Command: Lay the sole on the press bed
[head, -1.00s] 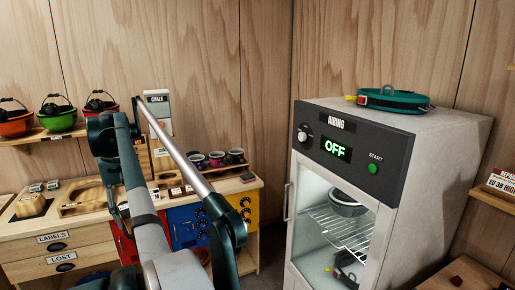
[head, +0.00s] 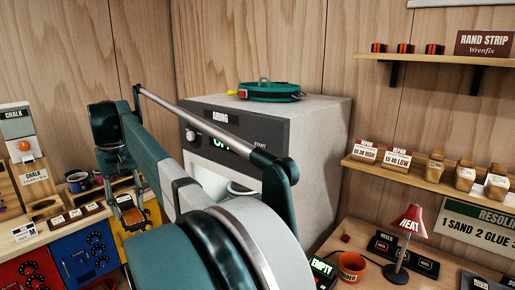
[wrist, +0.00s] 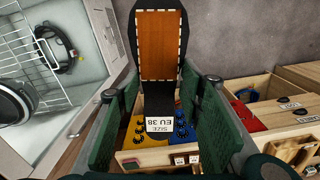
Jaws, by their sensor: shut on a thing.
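The sole (wrist: 160,45) is black with an orange patch edged in white stitching. It stands lengthwise up the wrist view, and its lower end carries a tag (wrist: 158,124) reading SIZE EU 38. My gripper (wrist: 163,100) is shut on the sole, with green finger pads on both sides of it. In the head view my gripper (head: 122,190) hangs from the arm's far end at left, small and partly unclear. I cannot make out a press bed in either view; my arm covers much of the lower middle of the head view.
A cabinet marked AIRING (head: 325,150) stands behind my arm, with a green harness (head: 270,93) on top. At right is a bench with a red HEAT lamp (head: 408,220), an orange pot (head: 351,265) and an EMPTY display (head: 322,268).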

